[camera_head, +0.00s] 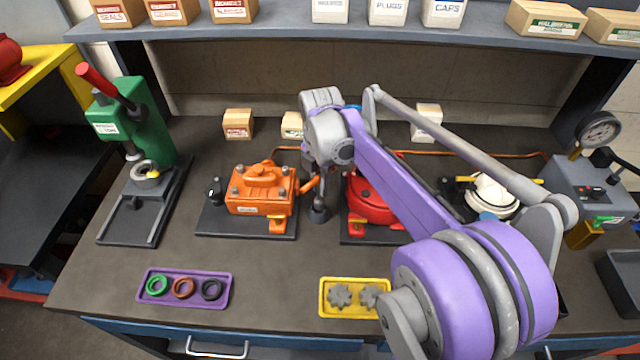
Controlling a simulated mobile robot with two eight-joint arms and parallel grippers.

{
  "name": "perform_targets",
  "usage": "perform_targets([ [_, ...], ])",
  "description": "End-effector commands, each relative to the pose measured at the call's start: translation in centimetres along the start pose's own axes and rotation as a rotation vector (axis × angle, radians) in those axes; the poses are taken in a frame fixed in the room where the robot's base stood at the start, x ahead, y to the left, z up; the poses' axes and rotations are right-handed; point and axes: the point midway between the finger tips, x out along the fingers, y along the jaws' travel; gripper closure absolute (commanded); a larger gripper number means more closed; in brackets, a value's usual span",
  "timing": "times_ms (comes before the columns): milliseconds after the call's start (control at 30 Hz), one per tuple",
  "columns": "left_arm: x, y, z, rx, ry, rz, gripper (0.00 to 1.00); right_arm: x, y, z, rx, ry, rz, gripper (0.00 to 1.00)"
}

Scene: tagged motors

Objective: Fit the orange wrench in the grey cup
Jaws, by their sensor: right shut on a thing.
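My right gripper (318,211) points down beside the orange motor (262,190), largely hidden by its own purple and grey arm. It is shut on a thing. A short orange bar (311,184) shows right at the gripper, between it and the motor. It looks like the orange wrench, but its ends are hidden and I cannot tell whether it touches the motor. I cannot make out a grey cup for certain. My left gripper is not in view.
A red motor (368,200) stands close right of the gripper, partly behind my arm. A green press (133,125) stands at left. A purple tray (185,300) with rings and a yellow tray (345,312) with grey gears lie in front. The bench between the trays is clear.

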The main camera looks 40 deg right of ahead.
Motion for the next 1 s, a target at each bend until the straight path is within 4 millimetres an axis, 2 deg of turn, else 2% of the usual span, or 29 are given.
perform_targets([
  [500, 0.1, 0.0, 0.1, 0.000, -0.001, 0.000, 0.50, 0.0, 0.1, 0.0, 0.000, 0.000, 0.000, 1.00],
  [1000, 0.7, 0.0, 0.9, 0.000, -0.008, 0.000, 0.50, 1.3, 0.1, 0.0, 0.000, 0.000, -0.001, 1.00],
])
